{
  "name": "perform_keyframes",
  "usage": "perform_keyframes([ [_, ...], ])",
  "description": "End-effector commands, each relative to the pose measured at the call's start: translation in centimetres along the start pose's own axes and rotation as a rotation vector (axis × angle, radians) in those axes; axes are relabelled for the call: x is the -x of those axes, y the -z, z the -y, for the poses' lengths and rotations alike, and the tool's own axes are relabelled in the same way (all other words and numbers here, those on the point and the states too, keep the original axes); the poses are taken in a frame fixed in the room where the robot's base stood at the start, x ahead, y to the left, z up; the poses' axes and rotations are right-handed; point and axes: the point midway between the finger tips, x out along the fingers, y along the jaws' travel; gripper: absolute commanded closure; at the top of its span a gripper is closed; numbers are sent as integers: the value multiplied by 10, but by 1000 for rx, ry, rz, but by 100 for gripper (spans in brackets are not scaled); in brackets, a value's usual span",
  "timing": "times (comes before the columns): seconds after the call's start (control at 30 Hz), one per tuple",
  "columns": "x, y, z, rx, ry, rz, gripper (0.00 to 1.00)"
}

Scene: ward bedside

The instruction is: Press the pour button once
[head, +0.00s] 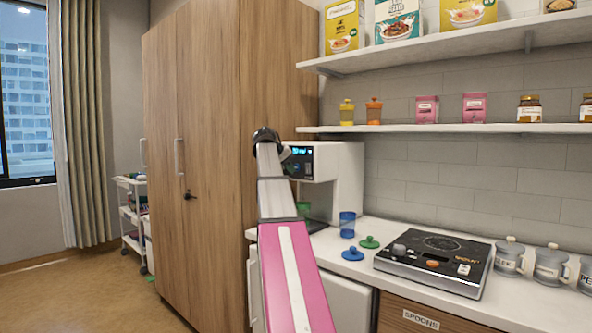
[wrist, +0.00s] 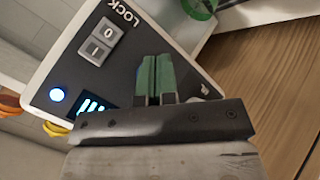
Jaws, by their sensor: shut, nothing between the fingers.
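The white drink machine (head: 348,165) stands on the counter beside the wooden cabinet, its dark front panel partly hidden by my arm in the head view. In the wrist view the dark panel (wrist: 125,65) fills the upper left and middle. It carries a round blue-lit button (wrist: 57,95), a lit display (wrist: 93,107) and a LOCK rocker switch (wrist: 100,42) marked 0 and 1. A small white mark shows beside the fingers. No pour label is readable. My gripper (wrist: 156,62) is shut and empty, its green fingers in front of the panel; contact cannot be told.
A green cup (wrist: 198,7) is at the machine's base. A hotplate (head: 435,262) and several canisters stand right. Tall wooden cabinet (head: 208,150) is close left.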

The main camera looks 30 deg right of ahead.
Motion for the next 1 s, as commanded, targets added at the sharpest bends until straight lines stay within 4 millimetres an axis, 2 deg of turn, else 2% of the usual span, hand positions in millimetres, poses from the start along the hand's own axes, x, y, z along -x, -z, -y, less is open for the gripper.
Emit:
perform_keyframes([
  [0.47,4,-3,3,0,0,0,100],
  [1.0,34,-25,24,1,0,-1,100],
])
